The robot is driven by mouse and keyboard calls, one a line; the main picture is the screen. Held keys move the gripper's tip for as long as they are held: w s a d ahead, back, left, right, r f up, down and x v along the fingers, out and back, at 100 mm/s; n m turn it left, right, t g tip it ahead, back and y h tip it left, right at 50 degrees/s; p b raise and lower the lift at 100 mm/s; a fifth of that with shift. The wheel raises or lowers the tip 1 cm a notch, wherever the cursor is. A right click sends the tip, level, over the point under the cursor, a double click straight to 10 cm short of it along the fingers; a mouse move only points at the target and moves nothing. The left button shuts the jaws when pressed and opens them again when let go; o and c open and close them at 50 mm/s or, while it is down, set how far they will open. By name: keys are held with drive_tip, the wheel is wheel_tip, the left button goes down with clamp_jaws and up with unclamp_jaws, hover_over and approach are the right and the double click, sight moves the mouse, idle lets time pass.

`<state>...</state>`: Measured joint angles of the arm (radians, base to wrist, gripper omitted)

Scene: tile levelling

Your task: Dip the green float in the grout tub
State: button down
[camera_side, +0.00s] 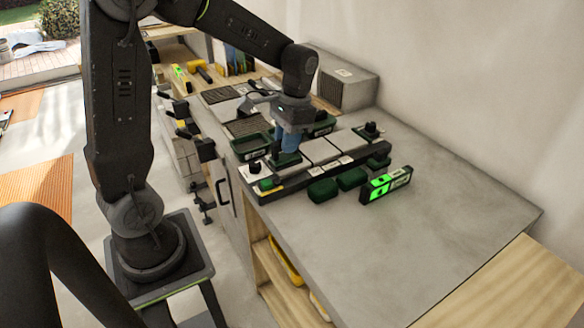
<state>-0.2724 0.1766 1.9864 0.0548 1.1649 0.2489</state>
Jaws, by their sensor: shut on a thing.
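My gripper (291,124) points down over the bench and is shut on the green float (286,160), whose upper part between the fingers looks blue. The float is over the left part of the row of grey tiles (319,151); I cannot tell whether it touches them. A dark green open tub (250,148), which looks like the grout tub, stands just left of the float. Another dark green tub (322,126) is behind and to the right, partly hidden by my gripper. I cannot make out the contents of either tub.
Black-knobbed pieces (371,130) stand at the ends of the tile row. A grey box (343,78) stands by the wall. The bench top (450,215) is clear at right.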

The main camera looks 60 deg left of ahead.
drive_tip(key=s+a+r, duration=0.1)
drive_tip(key=a+r, duration=0.1)
drive_tip(key=a, duration=1.7)
drive_tip(key=shift+d+f, duration=0.15)
drive_tip(key=shift+f, duration=2)
drive_tip(key=shift+d+f, duration=0.15)
drive_tip(key=shift+f, duration=2)
drive_tip(key=shift+s, duration=0.1)
wheel_tip(320, 180, up, 9)
drive_tip(key=shift+f, duration=0.2)
